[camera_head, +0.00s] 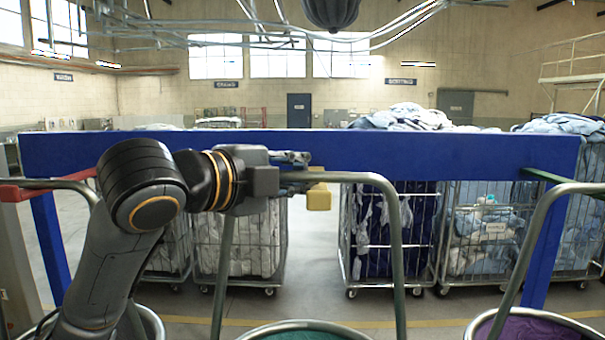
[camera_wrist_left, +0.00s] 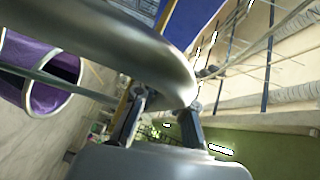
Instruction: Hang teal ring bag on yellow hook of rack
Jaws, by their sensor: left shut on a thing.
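The teal ring bag (camera_head: 305,329) is at the bottom middle of the head view, cut off by the frame, with a grey ring rim and tall grey handle (camera_head: 392,230). My left gripper (camera_head: 298,172) is shut on the top bar of this handle, near its left corner. The handle also crosses the left wrist view as a thick grey tube (camera_wrist_left: 110,38), between the fingers and lens. The yellow hook (camera_head: 319,198) shows at the rack's middle, just right of my fingertips. The handle bar crosses in front of it; I cannot tell whether they touch. My right gripper is not in view.
The blue rack beam (camera_head: 430,152) spans the view. A red hook (camera_head: 50,184) is at left, a green hook (camera_head: 545,177) at right. A purple bag (camera_head: 530,329) stands lower right; another ring bag is partly hidden lower left. Laundry cages (camera_head: 240,240) stand behind.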

